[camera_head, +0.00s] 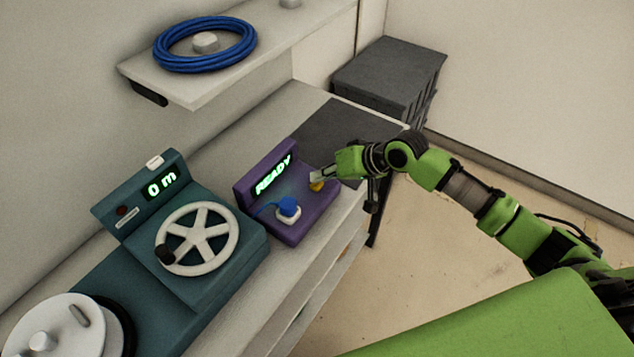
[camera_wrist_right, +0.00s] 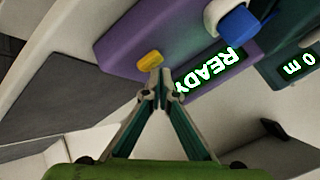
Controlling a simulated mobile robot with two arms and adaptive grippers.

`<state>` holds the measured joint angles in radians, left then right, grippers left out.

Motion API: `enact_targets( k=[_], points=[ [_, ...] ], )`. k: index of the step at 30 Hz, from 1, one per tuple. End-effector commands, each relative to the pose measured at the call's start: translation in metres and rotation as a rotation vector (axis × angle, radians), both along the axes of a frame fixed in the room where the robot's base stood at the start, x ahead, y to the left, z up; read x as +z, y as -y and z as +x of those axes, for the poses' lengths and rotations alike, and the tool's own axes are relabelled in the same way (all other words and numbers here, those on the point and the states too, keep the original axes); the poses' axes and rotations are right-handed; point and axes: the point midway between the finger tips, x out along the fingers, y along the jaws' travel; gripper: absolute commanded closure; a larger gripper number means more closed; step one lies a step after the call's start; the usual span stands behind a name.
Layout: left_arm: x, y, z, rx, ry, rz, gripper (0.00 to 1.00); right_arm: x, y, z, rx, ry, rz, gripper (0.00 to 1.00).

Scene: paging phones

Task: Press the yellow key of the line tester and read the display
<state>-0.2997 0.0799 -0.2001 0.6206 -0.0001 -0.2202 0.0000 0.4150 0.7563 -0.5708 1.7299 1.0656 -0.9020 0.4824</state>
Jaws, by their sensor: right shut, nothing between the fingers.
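The purple line tester (camera_head: 292,231) stands on the bench, and it also shows in the right wrist view (camera_wrist_right: 120,35). Its display (camera_head: 273,175) reads "READY" in green. The yellow key (camera_head: 317,186) is on the tester's right part; in the right wrist view the yellow key (camera_wrist_right: 150,61) lies just beyond my fingertips. A blue plug (camera_head: 288,205) sits in a white socket on the tester. My right gripper (camera_head: 313,178) is shut and empty, its tips at or just above the key; I cannot tell if they touch it. My left gripper is not in view.
A teal machine (camera_head: 235,247) with a white handwheel (camera_head: 197,239) and a display reading "0 m" stands left of the tester. A dark mat (camera_head: 335,130) lies behind my gripper. A shelf above holds a blue cable coil (camera_head: 205,44). A dark cabinet (camera_head: 390,72) stands beyond the bench.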

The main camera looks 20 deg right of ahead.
Motion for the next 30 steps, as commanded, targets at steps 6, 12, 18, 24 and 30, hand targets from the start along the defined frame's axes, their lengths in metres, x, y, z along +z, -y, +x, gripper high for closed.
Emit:
enact_targets(
  k=[6, 12, 18, 24, 30],
  points=[
    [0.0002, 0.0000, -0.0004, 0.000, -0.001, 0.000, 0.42, -0.0009, -0.0003, -0.0002, 0.000, 0.000, 0.000, 1.00],
    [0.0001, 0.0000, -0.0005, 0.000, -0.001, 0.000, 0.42, -0.0015, -0.0004, -0.0003, 0.001, -0.001, 0.000, 1.00],
    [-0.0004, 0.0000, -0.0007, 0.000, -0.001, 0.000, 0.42, -0.0037, -0.0005, -0.0004, 0.001, -0.001, 0.001, 1.00],
    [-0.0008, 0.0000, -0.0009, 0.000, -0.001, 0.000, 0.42, -0.0061, -0.0005, -0.0005, 0.002, 0.000, 0.000, 1.00],
    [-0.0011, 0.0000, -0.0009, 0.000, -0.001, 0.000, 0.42, -0.0088, -0.0006, -0.0006, 0.002, -0.001, -0.001, 1.00]
  ],
)
